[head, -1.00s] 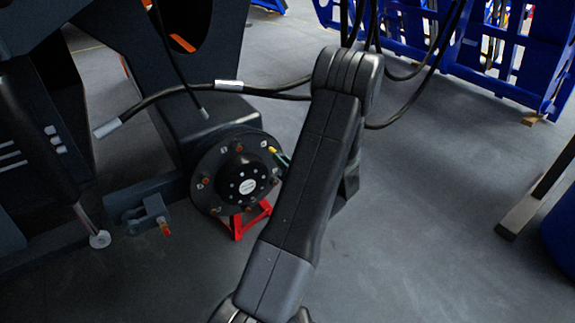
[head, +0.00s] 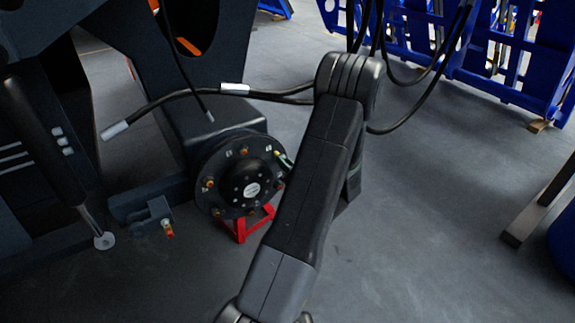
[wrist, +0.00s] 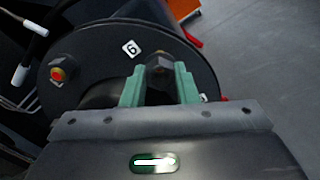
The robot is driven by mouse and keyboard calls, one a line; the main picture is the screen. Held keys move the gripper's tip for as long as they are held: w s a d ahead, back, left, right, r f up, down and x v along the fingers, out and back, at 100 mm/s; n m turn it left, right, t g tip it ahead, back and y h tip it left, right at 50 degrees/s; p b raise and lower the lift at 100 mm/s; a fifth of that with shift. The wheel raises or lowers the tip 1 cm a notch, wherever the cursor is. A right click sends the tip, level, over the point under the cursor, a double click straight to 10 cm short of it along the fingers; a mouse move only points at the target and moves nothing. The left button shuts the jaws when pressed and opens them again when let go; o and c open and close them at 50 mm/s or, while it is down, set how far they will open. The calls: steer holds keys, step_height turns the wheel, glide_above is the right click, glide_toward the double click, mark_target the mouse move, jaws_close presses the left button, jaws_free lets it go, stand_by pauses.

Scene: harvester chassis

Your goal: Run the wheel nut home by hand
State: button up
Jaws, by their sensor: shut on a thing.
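The dark wheel hub (head: 249,184) stands at left of centre in the head view, with several studs around its flange. In the wrist view the round flange (wrist: 95,55) fills the upper left. My gripper (wrist: 160,72) has two green fingers, shut on a dark hex wheel nut (wrist: 160,64) near the flange's edge, beside a white tag marked 6 (wrist: 131,48). The stud behind the nut is hidden. In the head view only a bit of green fingertip shows at the hub's right edge, and my arm hides the rest.
Another stud with an orange-red tip (wrist: 58,73) sits at left on the flange. A red stand (head: 241,229) is under the hub. Black hoses with pale ends (head: 115,130) hang nearby. A blue rack (head: 500,70) stands at back right. The floor between is clear.

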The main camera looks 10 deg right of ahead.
steer(key=shift+x, duration=1.3)
steer(key=shift+s+f, duration=0.1)
steer(key=shift+s, duration=0.05)
jaws_close()
stand_by(0.3)
steer(key=shift+r+m+p, duration=0.3)
steer(key=shift+m+p, duration=0.3)
steer(key=shift+p, duration=0.1)
steer(key=shift+m+p, duration=0.6)
steer(key=shift+p, duration=0.1)
steer(key=m+p, duration=0.2)
steer(key=shift+m, duration=0.3)
steer(key=m+p, duration=0.4)
steer(key=m, duration=0.1)
steer(key=shift+f+m+p, duration=0.3)
steer(key=shift+m+p, duration=0.15)
steer(key=shift+m, duration=0.55)
